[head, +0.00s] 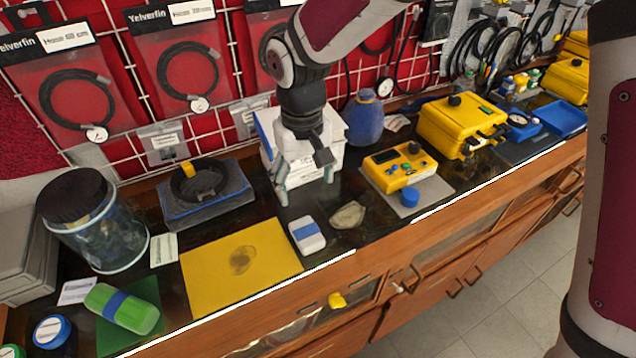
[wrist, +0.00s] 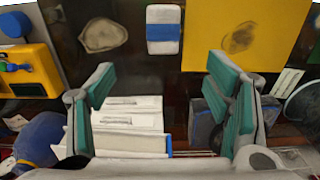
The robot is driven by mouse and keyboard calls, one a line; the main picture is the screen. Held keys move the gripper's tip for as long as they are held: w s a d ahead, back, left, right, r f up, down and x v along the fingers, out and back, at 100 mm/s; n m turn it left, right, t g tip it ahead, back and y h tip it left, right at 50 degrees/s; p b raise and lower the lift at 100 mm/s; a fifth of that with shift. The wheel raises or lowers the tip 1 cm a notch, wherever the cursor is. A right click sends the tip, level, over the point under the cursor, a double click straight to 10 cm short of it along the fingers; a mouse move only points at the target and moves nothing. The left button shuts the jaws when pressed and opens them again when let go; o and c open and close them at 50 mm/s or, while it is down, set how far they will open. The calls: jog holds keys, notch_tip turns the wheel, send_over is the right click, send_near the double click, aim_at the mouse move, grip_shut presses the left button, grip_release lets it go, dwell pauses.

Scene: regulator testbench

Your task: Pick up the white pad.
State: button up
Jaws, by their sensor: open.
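The white pad (head: 307,234), with a blue band around it, lies flat on the dark bench top near its front edge. In the wrist view the white pad (wrist: 164,29) is at the top centre, ahead of the fingertips and fully visible. My gripper (head: 306,183) is open and empty, above the bench and behind the pad in the head view, in front of a white box. In the wrist view my gripper (wrist: 160,82) shows its two green-lined fingers wide apart, with nothing between them touching.
A yellow mat (head: 220,285) with a dark stain lies left of the pad. A pale stone-like piece (head: 348,215) lies to its right. A white box (head: 262,125) and blue bottle (head: 366,120) stand behind. A green pad (head: 110,300) lies far left.

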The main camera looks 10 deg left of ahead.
send_over(307, 231)
jog(key=f, duration=0.6)
jog(key=a+f, duration=0.1)
jog(key=f, duration=0.2)
jog(key=shift+w+f+p, duration=0.15)
jog(key=shift+p, duration=0.25)
jog(key=f, duration=0.3)
jog(key=f+p, duration=0.1)
jog(key=shift+s+d+f, duration=0.25)
jog(key=shift+s+d, duration=0.05)
jog(key=shift+d, duration=0.1)
jog(key=shift+w+f, duration=0.1)
jog(key=shift+f, duration=0.4)
jog(key=c, duration=1.2)
